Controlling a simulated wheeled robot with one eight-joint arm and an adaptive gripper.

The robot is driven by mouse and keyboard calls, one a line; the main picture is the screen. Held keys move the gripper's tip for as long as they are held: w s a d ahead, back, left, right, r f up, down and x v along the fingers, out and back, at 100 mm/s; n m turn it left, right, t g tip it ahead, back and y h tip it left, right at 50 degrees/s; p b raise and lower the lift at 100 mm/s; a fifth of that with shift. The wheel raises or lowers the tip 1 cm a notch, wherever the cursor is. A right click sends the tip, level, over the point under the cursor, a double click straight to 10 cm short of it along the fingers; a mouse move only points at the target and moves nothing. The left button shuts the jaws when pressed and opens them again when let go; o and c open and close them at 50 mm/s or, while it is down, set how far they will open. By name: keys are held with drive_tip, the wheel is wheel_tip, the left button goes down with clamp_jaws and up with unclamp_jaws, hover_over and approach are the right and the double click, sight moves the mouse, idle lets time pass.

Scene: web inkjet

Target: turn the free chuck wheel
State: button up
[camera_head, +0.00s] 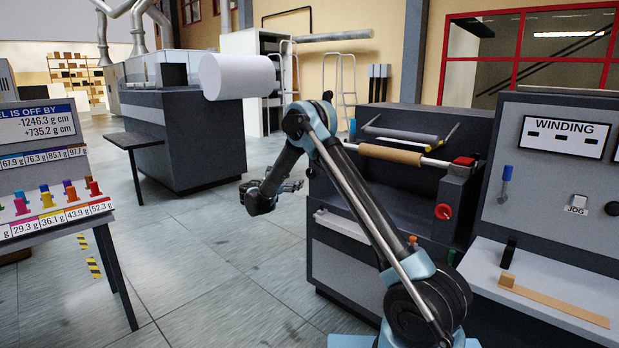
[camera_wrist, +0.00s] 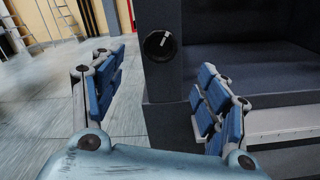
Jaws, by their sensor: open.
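A round black wheel (camera_wrist: 158,46) with a white mark sits on a dark grey upright post of the machine in the wrist view. It lies between the lines of my two fingers, beyond the fingertips and apart from them. My gripper (camera_wrist: 161,68) is open and empty, with blue finger pads spread wide. In the head view my gripper (camera_head: 284,196) is left of the dark winding machine (camera_head: 385,222). A red round knob (camera_head: 443,211) shows on the machine's right end. The head view does not clearly show the black wheel.
A brown roll (camera_head: 390,154) lies across the machine's top. Right of it stands a panel marked WINDING (camera_head: 563,135), with a shelf holding a wooden bar (camera_head: 555,300). A display stand with coloured weights (camera_head: 48,198) is at left. Open tiled floor (camera_head: 215,265) lies between.

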sight(309, 173)
drive_tip(key=x, duration=1.1)
drive_tip(key=shift+w+d, duration=0.3)
drive_tip(key=c, duration=1.1)
